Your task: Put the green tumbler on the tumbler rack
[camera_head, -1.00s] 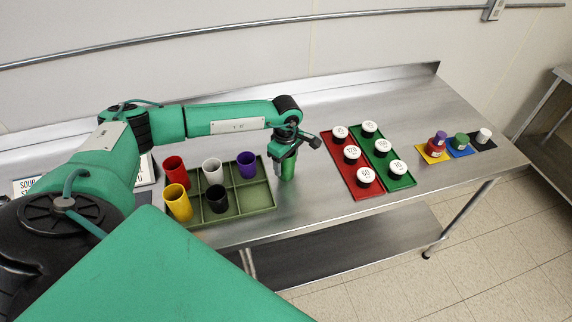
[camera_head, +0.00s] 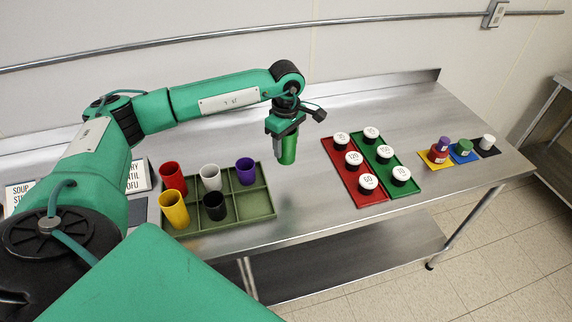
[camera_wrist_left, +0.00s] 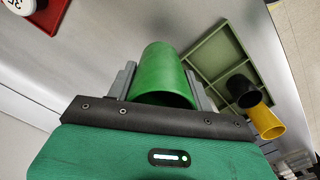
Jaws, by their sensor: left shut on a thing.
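My left gripper (camera_head: 284,133) is shut on the green tumbler (camera_head: 287,150), which hangs upright below it, above the bench just right of the rack. In the left wrist view the green tumbler (camera_wrist_left: 162,75) sits between the two fingers. The tumbler rack (camera_head: 262,205) is an olive-green tray with compartments. It holds a red, a white, a purple, a yellow and a black tumbler. The front right compartment is empty. The rack also shows in the left wrist view (camera_wrist_left: 207,60). My right gripper is not in view.
A red tray (camera_head: 347,183) and a green tray (camera_head: 398,188) hold white-lidded, numbered jars right of the gripper. Small coloured items stand on yellow, blue (camera_head: 463,155) and black mats further right. Signs (camera_head: 138,175) stand left of the rack. Bare bench lies between rack and red tray.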

